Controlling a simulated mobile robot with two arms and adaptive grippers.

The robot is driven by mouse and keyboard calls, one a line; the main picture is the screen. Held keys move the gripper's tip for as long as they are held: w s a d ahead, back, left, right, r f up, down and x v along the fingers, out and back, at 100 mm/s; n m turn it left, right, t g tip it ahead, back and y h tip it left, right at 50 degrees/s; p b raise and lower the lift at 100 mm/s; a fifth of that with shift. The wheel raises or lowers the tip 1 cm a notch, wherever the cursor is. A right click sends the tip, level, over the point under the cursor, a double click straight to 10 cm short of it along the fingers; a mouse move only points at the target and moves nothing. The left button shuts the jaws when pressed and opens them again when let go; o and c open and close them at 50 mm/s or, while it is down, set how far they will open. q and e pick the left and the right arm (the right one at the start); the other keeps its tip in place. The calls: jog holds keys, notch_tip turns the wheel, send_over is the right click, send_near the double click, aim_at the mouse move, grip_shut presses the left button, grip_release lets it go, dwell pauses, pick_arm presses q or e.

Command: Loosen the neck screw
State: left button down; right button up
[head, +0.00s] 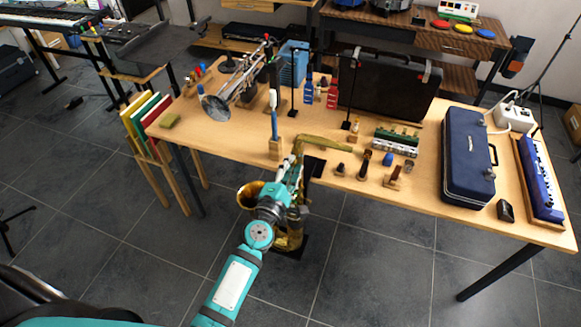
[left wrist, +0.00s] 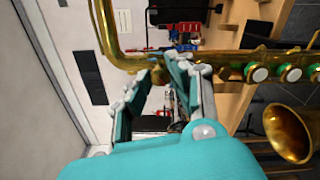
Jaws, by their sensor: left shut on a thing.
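A brass saxophone stands upright at the table's front edge, its bell (head: 248,194) facing left. Its neck (head: 325,143) reaches right over the table. In the left wrist view the neck (left wrist: 104,30) curves at the upper left, the keyed body (left wrist: 232,62) runs to the right, and the bell (left wrist: 288,132) is at the lower right. My left gripper (head: 295,160) is at the top of the body, by the neck joint. In the left wrist view its fingertips (left wrist: 160,70) are closed on a small brass part, the neck screw, mostly hidden by the fingers. My right gripper is not in view.
A wooden table (head: 235,140) bears a trumpet (head: 235,92), a large black case (head: 390,85), a blue case (head: 468,155) and several small parts. An upright blue-handled tool (head: 274,125) stands close to the gripper. The floor in front is clear.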

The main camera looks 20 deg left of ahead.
pick_arm(q)
jog(key=shift+f+n, duration=0.1)
jog(key=shift+n, duration=0.3)
jog(key=c, duration=1.2)
grip_release()
jog(key=s, duration=1.2)
jog(key=shift+a, duration=0.2)
jog(key=shift+f, duration=0.1)
